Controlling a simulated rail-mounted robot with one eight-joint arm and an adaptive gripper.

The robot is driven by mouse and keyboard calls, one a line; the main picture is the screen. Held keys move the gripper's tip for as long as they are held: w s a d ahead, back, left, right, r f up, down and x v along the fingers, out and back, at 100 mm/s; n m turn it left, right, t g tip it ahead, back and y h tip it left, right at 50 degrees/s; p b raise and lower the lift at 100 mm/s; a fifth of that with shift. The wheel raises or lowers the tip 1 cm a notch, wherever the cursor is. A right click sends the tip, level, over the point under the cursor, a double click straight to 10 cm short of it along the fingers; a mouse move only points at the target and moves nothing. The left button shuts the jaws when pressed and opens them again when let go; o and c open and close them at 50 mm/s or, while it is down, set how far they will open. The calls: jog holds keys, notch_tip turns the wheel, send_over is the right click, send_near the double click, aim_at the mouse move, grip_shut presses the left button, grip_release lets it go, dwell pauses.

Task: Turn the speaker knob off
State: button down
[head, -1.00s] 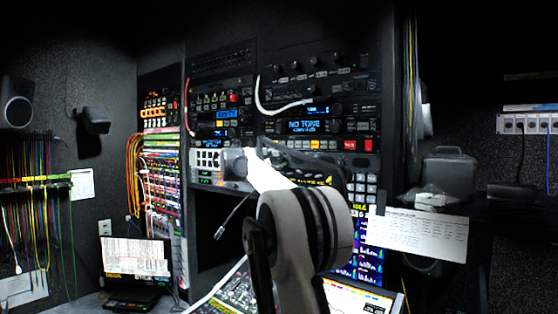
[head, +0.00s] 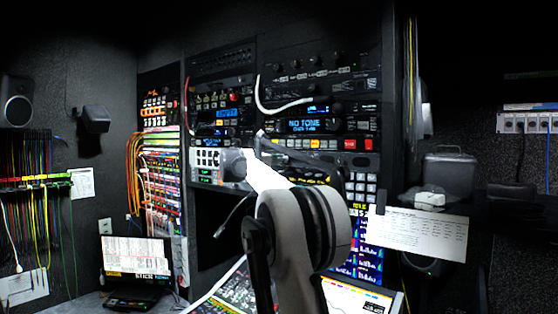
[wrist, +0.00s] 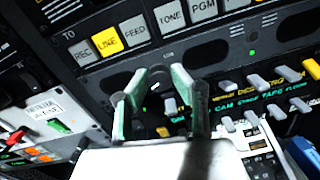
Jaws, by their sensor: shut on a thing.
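The small dark knob (wrist: 158,80) sits on the black panel in the wrist view, between two speaker grilles and below a row of buttons. My gripper (wrist: 159,78) is shut on it, with one greenish-grey finger on each side. The fingers partly cover the knob, and I cannot read its pointer or any marking for its position. In the head view my white arm reaches to the equipment rack, and the knob cannot be made out there.
A lit yellow LINE button (wrist: 107,42) is in the button row just above my fingers. Several toggle switches (wrist: 230,88) stand close on the right. A paper sheet (head: 418,232) and a laptop (head: 360,298) are right of and below my arm.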

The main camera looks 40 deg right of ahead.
jog(key=n, duration=0.4)
dwell(0.6)
jog(key=c, duration=1.5)
grip_release()
jog(key=shift+o, duration=0.2)
jog(key=v, duration=1.2)
jog(key=shift+a+f, duration=0.1)
jog(key=shift+f, duration=0.1)
